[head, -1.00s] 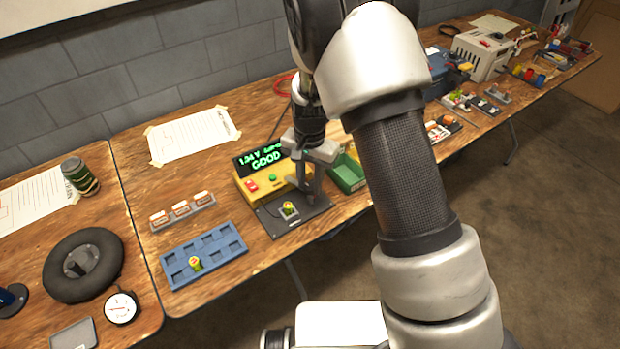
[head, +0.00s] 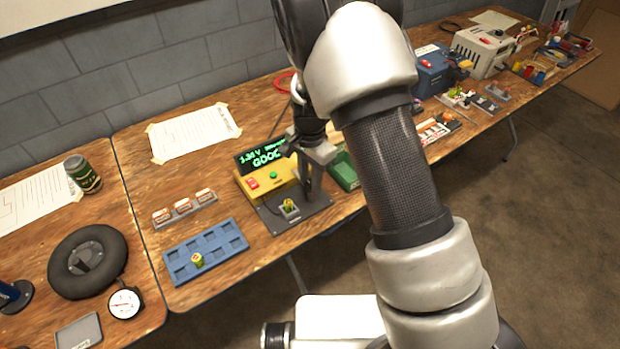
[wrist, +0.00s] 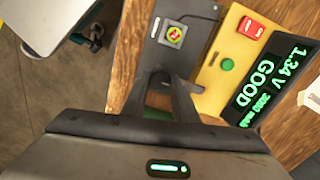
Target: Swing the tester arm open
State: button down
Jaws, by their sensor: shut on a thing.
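The yellow tester (head: 282,191) stands near the table's front edge. Its green display reads GOOD, also in the wrist view (wrist: 268,80), where 1.34 V shows. A small yellow-green cell (head: 289,206) sits in the socket on its dark base plate, and it shows in the wrist view (wrist: 173,34). The grey tester arm (head: 313,188) stands raised at the right of the socket, clear of the cell. My gripper (head: 314,160) is shut on the tester arm from above. In the wrist view my dark fingers (wrist: 160,84) hide most of the grip.
A blue tray (head: 207,251) holding one cell lies left of the tester, with a rack of orange-white cells (head: 184,207) behind it. A green bin (head: 343,172) stands close on the right. A paper sheet (head: 195,132) is taped behind. Floor opens beyond the front edge.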

jog(key=shift+w+r, duration=0.1)
jog(key=c, duration=1.4)
grip_release()
notch_tip(320, 180, up, 17)
jog(key=p, duration=0.2)
jog(key=shift+r, duration=0.2)
notch_tip(320, 180, up, 8)
jog(key=n+p, duration=0.1)
jog(key=p, duration=0.1)
send_over(310, 183)
jog(key=s+d, duration=0.3)
jog(key=s+d+r+n+t+y+p, duration=0.1)
jog(key=s+d+r+n+t+p, duration=0.5)
jog(key=s+r, duration=0.6)
jog(key=s+d+r+n, duration=0.1)
jog(key=s+d+r, duration=0.1)
jog(key=s, duration=0.2)
jog(key=s+d+r+n+h, duration=0.1)
jog(key=s+d+r, duration=0.1)
jog(key=s+d, duration=0.1)
jog(key=shift+s, duration=0.45)
